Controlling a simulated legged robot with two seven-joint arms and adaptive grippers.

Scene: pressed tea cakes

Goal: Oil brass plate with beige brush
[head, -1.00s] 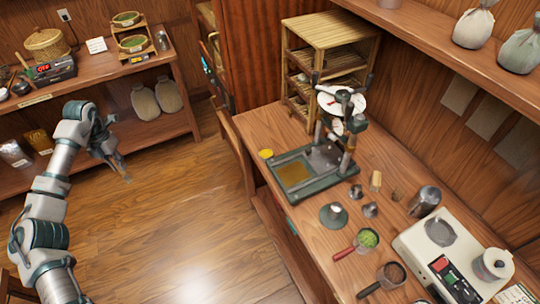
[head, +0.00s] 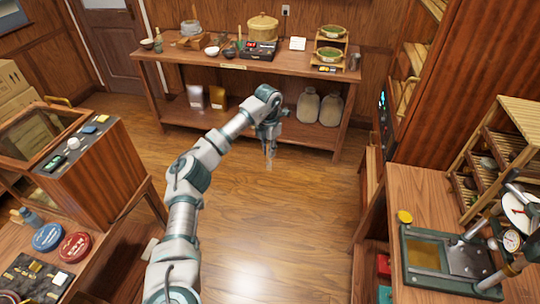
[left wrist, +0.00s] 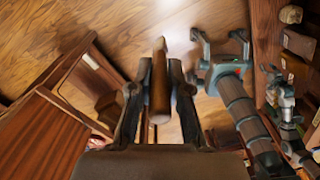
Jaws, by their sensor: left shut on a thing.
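My left gripper (head: 268,152) hangs over the open floor in front of the back table. In the left wrist view its fingers are shut on a brown wooden handle with a pale tip (left wrist: 160,85), which looks like the beige brush; its colour cannot be told in the head view. The brass plate (head: 425,254) lies flat in the dark green press base (head: 405,280) on the right bench, well apart from my left gripper. A small yellow dish (head: 404,217) stands just behind the base. My right gripper (left wrist: 220,45) shows in the left wrist view with its fingers apart and empty.
The back table (head: 185,62) holds baskets, bowls and a scale (head: 258,50). A wooden cabinet (head: 105,165) and a table with red and blue tins (head: 75,246) stand at left. A bamboo rack (head: 500,150) is at right. The middle floor is clear.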

